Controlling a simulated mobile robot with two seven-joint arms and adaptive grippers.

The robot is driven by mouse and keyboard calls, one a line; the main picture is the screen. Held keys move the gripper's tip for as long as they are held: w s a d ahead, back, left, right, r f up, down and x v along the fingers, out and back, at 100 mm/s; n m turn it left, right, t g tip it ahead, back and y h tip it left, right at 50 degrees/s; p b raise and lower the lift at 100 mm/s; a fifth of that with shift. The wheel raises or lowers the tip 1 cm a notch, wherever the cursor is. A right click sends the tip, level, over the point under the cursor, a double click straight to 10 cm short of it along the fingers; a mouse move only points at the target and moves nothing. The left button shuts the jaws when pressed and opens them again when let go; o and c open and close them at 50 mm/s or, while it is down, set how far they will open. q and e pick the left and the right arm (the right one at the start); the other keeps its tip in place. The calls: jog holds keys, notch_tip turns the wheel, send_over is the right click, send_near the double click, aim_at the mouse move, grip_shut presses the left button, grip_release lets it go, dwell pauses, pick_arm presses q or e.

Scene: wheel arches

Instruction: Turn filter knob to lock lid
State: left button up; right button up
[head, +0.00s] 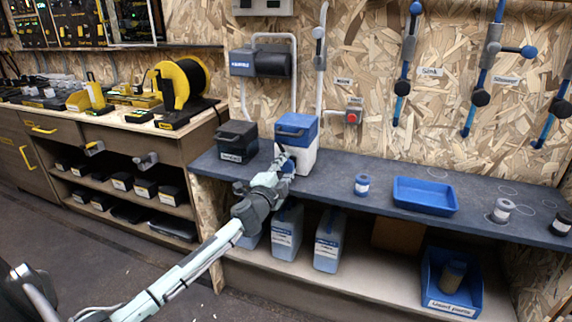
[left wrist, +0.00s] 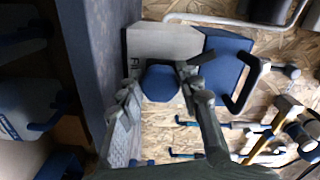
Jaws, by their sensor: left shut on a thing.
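The filter unit is a white box with a blue lid (head: 298,124) and a dark handle, standing on the workbench against the wall. In the left wrist view its white body (left wrist: 165,40) shows part of a label, and its blue lid (left wrist: 222,52) lies to the right with the handle loop. A blue, many-sided knob (left wrist: 161,83) sticks out from the front of the box. My left gripper (head: 286,164) is at the front of the box, its two fingers (left wrist: 160,88) closed on either side of the knob.
A dark lidded box (head: 238,142) stands just left of the filter. A blue jar (head: 362,184), a blue tray (head: 425,195) and a grey jar (head: 502,210) stand to the right on the bench. Canisters (head: 328,242) and a blue bin (head: 450,284) sit on the shelf below.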

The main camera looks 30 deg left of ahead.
pick_arm(q)
jog(key=m+p, duration=0.1)
jog(key=m, duration=0.4)
jog(key=shift+m, duration=0.5)
pick_arm(e)
jog(key=x, duration=0.3)
jog(key=shift+a+f, duration=0.3)
jog(key=shift+f, duration=0.2)
pick_arm(q)
jog(key=o, duration=1.1)
jog(key=shift+o, duration=0.4)
pick_arm(e)
jog(key=shift+r, duration=0.1)
jog(key=shift+a, duration=0.1)
